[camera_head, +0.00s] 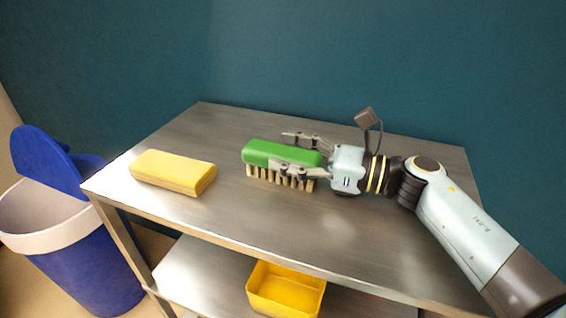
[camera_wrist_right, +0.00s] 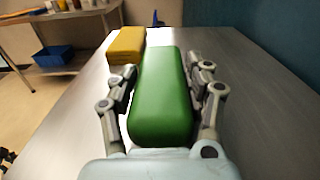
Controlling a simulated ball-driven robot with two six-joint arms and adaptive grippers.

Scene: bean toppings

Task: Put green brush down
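The green brush (camera_head: 281,152) stands upright on the grey table, its pale bristles (camera_head: 280,180) pointing down and seemingly touching the top. My right gripper (camera_head: 289,149) reaches in from the right, with one finger behind the brush and one in front of it. A narrow gap shows between the rear finger and the brush, so the gripper looks slightly open around it. In the right wrist view the green block (camera_wrist_right: 162,100) lies lengthwise between the two fingers (camera_wrist_right: 164,78). Contact at the front finger is unclear. My left gripper is not in view.
A yellow sponge-like block (camera_head: 173,172) lies on the table (camera_head: 330,225) left of the brush. A blue bin (camera_head: 85,255) stands left of the table. A yellow box (camera_head: 286,290) sits on the lower shelf. The tabletop in front is clear.

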